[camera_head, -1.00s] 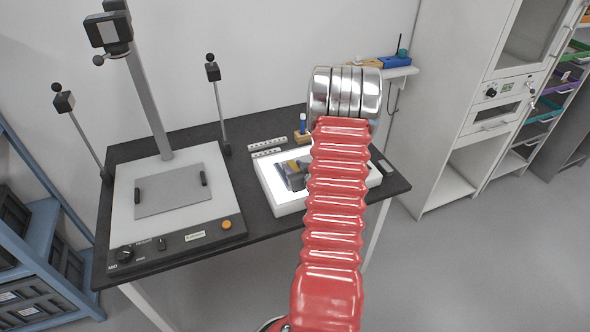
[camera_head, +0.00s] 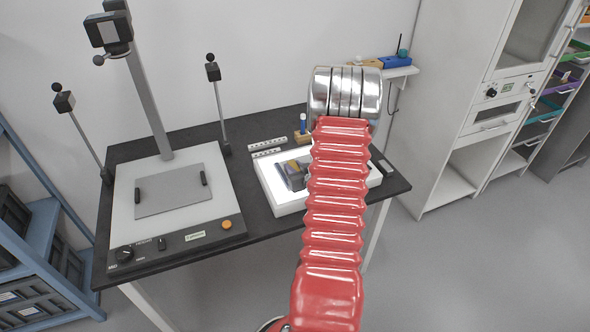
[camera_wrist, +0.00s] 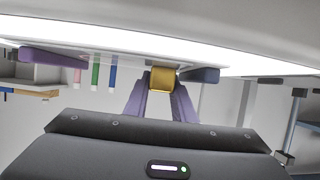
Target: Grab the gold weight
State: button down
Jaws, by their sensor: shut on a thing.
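The gold weight (camera_wrist: 163,79) is a small yellow-gold block in the wrist view. It sits between the tips of the two purple fingers of my gripper (camera_wrist: 162,88), which is shut on it. The weight is at the bright white surface of the light box, and I cannot tell whether it still touches it. In the head view a small yellow patch shows beside a dark grey shape on the light box (camera_head: 289,207); my red arm sleeve hides the area to its right.
A stand with a grey plate (camera_head: 170,190) fills the table's left side. Scale bars (camera_head: 267,147) and a wooden block with a blue item (camera_head: 302,134) stand behind the light box.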

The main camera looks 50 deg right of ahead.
aim_at(294, 166)
jog(key=shift+r, duration=0.1)
jog(key=shift+r, duration=4.95)
